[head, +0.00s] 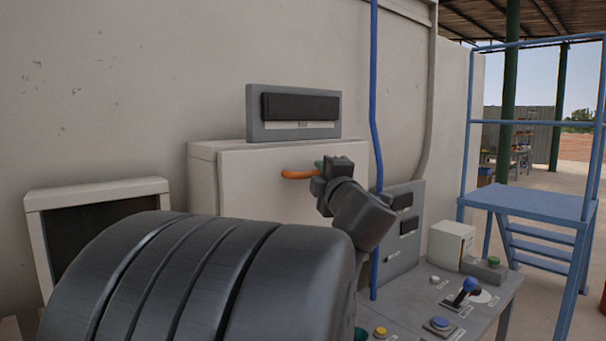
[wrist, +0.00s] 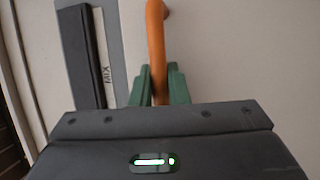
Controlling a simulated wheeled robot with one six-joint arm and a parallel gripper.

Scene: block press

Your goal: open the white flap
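The white flap (head: 250,200) is the pale front panel of a wall-mounted box, and it looks flush with the box. Its orange handle (head: 297,174) sticks out near the top. My gripper (head: 317,173) is at the right end of this handle, in front of the flap. In the wrist view the orange handle (wrist: 157,45) runs down between the green fingertips of my gripper (wrist: 158,88), which press close on both sides of it. The flap (wrist: 235,60) fills the right of that view. My arm hides the flap's lower part in the head view.
A grey panel with a dark display (head: 300,107) sits above the box. A blue pipe (head: 376,130) runs down the wall just right of my gripper. A control desk (head: 460,300) with buttons and a lever stands at lower right. A dark-fronted white frame (head: 98,190) is at left.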

